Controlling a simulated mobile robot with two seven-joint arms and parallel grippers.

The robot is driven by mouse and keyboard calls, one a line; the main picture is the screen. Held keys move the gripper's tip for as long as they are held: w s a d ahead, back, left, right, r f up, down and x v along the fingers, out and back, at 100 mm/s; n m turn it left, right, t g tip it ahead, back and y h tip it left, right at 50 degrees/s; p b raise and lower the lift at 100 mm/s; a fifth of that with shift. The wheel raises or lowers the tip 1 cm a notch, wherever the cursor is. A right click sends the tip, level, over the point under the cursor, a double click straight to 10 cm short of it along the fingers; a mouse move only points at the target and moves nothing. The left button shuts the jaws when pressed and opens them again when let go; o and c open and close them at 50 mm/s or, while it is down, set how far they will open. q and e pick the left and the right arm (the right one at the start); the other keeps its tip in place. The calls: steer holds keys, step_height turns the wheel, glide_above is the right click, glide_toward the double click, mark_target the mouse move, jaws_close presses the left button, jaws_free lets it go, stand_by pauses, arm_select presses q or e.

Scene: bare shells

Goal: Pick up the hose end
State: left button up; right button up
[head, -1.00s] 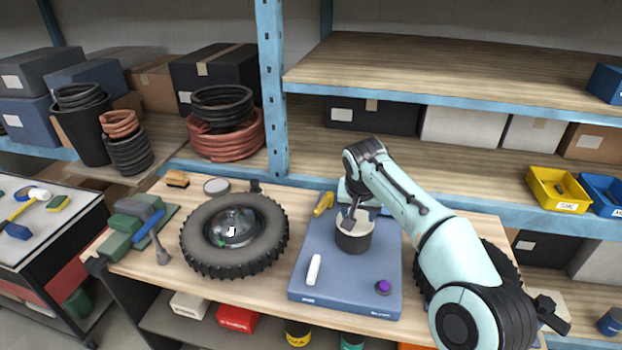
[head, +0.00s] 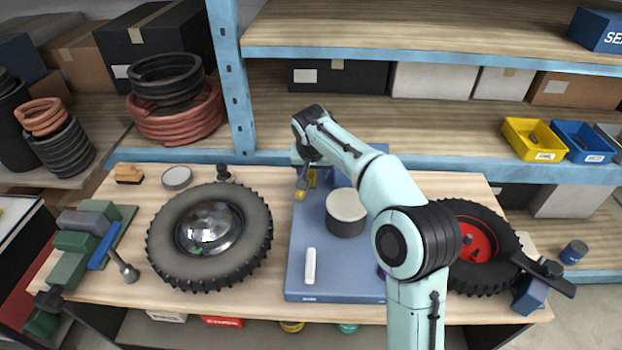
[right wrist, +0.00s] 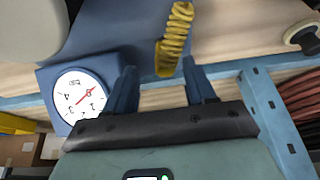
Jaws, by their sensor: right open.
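My right gripper, also in the right wrist view (right wrist: 160,82), is open, with a finger on either side of the coil's lower end. I cannot tell whether either finger touches it. My left gripper is not in view.
A blue board (head: 330,278) carries a white-topped dark cylinder (head: 346,212) and a white stick (head: 310,265). A big tyre (head: 165,255) lies to its left, another tyre with a red hub (head: 478,240) to its right. A dial gauge (right wrist: 80,97) is close to one finger.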

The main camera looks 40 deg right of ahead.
mark_target(311, 174)
steer(key=x, duration=0.2)
steer(key=w+x, duration=0.1)
steer(key=x, duration=0.2)
steer(key=shift+w+d+f, duration=0.1)
steer(key=shift+d+f, duration=0.05)
steer(key=shift+c, duration=0.7)
jaws_close()
